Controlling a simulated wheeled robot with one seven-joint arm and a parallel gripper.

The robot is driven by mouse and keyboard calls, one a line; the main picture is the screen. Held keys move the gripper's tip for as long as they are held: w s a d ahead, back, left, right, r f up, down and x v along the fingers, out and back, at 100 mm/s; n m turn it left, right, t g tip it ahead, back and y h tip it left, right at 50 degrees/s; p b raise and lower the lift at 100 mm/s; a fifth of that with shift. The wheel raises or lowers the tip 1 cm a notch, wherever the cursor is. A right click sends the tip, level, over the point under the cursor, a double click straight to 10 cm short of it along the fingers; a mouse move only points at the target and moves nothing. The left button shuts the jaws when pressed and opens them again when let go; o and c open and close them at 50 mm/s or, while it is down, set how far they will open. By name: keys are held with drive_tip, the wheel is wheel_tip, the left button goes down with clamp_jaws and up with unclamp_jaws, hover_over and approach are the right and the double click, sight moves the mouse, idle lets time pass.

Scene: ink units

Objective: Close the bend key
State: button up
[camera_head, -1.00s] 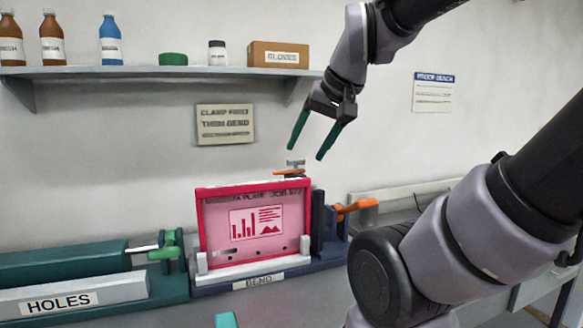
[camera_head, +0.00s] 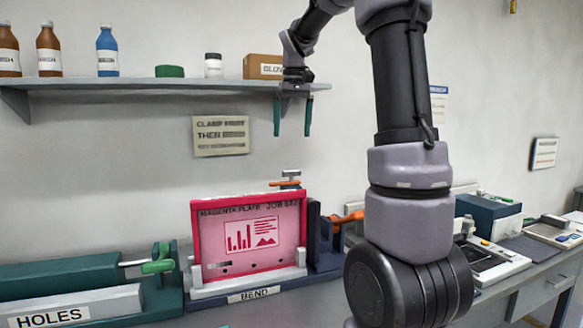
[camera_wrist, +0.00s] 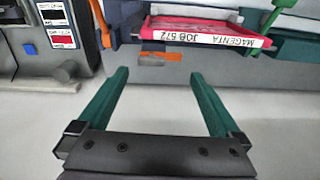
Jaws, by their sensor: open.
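The bend unit (camera_head: 255,293), labelled BEND, stands on the bench. It holds a pink plate in a red frame (camera_head: 247,238), marked MAGENTA PLATE. A small orange lever (camera_head: 284,184) with a metal piece sits above the frame's top right corner. A larger orange handle (camera_head: 347,217) sticks out to the right from the dark block. I cannot tell which one is the bend key. My gripper (camera_head: 292,134) is open and empty, pointing down above the orange lever, apart from it. In the wrist view my gripper (camera_wrist: 158,74) has the plate's top edge (camera_wrist: 205,32) ahead, upside down.
The HOLES unit (camera_head: 75,305) with a green handle stands at left. A shelf (camera_head: 150,83) with bottles and a GLOVES box is on the wall beside my gripper. Other bench devices (camera_head: 485,262) stand at right. My arm hides part of the bench right of the unit.

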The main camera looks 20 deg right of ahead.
drive_tip(key=shift+g, duration=0.5)
drive_tip(key=w+f, duration=0.1)
drive_tip(key=f, duration=0.3)
drive_tip(key=w+d+f, duration=0.1)
drive_tip(key=f, duration=0.3)
drive_tip(key=w+f, duration=0.2)
drive_tip(key=f, duration=0.2)
drive_tip(key=shift+d+f, duration=0.1)
drive_tip(key=shift+d, duration=0.05)
clamp_jaws()
